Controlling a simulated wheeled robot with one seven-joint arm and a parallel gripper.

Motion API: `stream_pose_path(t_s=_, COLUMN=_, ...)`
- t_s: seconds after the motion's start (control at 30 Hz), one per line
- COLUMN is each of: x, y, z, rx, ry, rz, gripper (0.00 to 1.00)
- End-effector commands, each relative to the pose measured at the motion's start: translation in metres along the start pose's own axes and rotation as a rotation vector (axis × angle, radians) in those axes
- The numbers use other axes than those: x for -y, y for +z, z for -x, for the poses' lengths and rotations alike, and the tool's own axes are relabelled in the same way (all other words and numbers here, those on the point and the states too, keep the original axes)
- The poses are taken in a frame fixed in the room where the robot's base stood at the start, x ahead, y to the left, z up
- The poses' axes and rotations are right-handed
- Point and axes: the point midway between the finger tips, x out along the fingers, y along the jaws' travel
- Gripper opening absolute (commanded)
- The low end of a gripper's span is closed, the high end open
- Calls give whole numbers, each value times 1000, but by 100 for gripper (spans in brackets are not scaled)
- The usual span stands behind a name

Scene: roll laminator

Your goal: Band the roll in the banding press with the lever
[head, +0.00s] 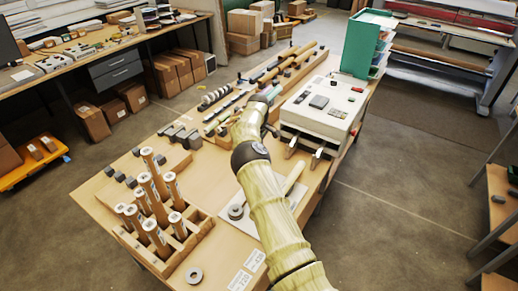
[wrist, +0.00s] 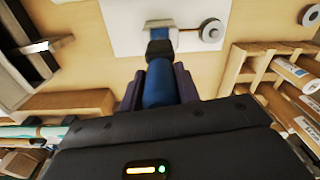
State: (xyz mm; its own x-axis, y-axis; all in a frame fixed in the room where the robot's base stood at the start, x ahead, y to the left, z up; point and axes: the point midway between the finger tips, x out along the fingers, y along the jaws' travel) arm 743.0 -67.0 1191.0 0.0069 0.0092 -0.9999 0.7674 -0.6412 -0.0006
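In the wrist view, my gripper (wrist: 158,82) has its dark fingers close against both sides of a blue lever (wrist: 160,92), with no clear gap showing. The plate also shows in the head view (head: 263,222), partly behind my arm. My arm hides the press and gripper fingertips there. I cannot make out the roll in the press.
A grey ring (head: 236,211) lies on the plate's left part. A wooden rack of upright rolls (head: 205,222) stands left of it. The white laminator (head: 322,105) and a green shelf unit (head: 365,45) stand to the right. Rods and small blocks crowd the table's far side.

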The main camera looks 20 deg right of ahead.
Motion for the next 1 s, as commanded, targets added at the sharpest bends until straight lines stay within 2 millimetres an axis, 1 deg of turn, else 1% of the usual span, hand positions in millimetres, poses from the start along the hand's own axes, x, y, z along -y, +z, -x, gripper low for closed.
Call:
stream_pose_path(t_s=0.03, x=0, y=0, z=1, rx=2, ry=3, rz=0, gripper=42)
stream_pose_path(t_s=0.1, x=0, y=-1, z=1, rx=2, ry=2, rz=2, gripper=52)
stream_pose_path(t_s=0.37, x=-1, y=3, z=0, rx=3, ry=0, rz=-4, gripper=52)
stream_pose_path(t_s=0.53, x=-2, y=3, z=8, rx=2, ry=1, rz=-5, gripper=52)
stream_pose_path(t_s=0.67, x=-2, y=2, z=25, rx=1, ry=4, rz=-2, gripper=52)
stream_pose_path(t_s=1.0, x=0, y=0, z=93, rx=3, ry=4, rz=3, gripper=52)
